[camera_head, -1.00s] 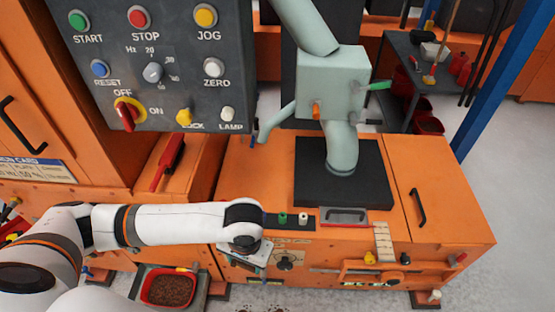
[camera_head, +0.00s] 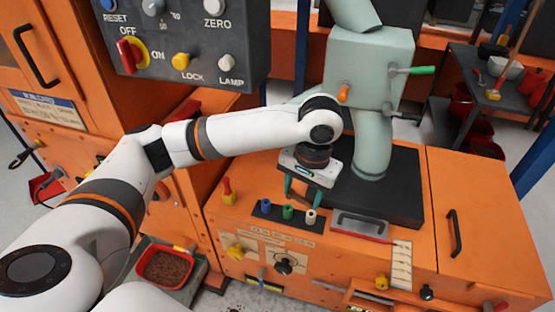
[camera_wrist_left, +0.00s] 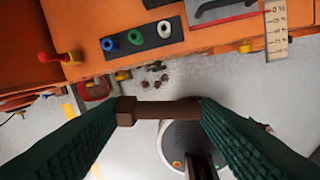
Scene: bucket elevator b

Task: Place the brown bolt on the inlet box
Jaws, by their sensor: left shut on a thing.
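My left gripper (camera_head: 301,192) reaches over the orange housing, in front of the black plate. In the left wrist view its green ribbed fingers (camera_wrist_left: 160,112) are shut on the brown bolt (camera_wrist_left: 155,110), which lies crosswise between them. The bolt has a wider head at its left end. In the head view I cannot make the bolt out under the wrist. No label marks the inlet box; a grey-green box (camera_head: 368,65) with an orange knob and green lever stands on a pipe above the black plate (camera_head: 400,190). My right gripper is out of view.
Blue, green and white sockets sit in a dark strip (camera_head: 270,212) on the housing (camera_head: 335,255), beside a red-and-yellow peg (camera_head: 227,188). A grey handle plate (camera_head: 360,225) lies to their right. A red tray (camera_head: 166,268) is below left; the control panel (camera_head: 185,45) hangs above left.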

